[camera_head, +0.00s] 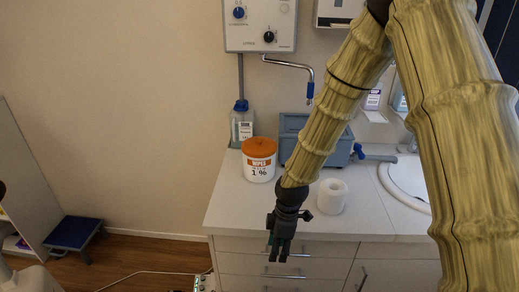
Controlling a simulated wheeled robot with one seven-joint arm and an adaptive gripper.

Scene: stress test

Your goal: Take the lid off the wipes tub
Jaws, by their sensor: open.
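The wipes tub (258,169) is a white round tub with a printed label. It stands upright near the left edge of the counter. Its orange lid (259,147) sits on top of it. My gripper (278,256) hangs pointing down in front of the counter's front edge, lower in the picture than the tub and slightly to its right. It is open and apart from the tub, with nothing visible in it.
A white roll (332,197) stands on the counter (237,211) right of my arm. Behind are a clear bottle (242,127) and a grey-blue bin (291,126), partly hidden by my arm. A sink (409,180) lies at right. A blue step stool (73,233) stands on the floor at left.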

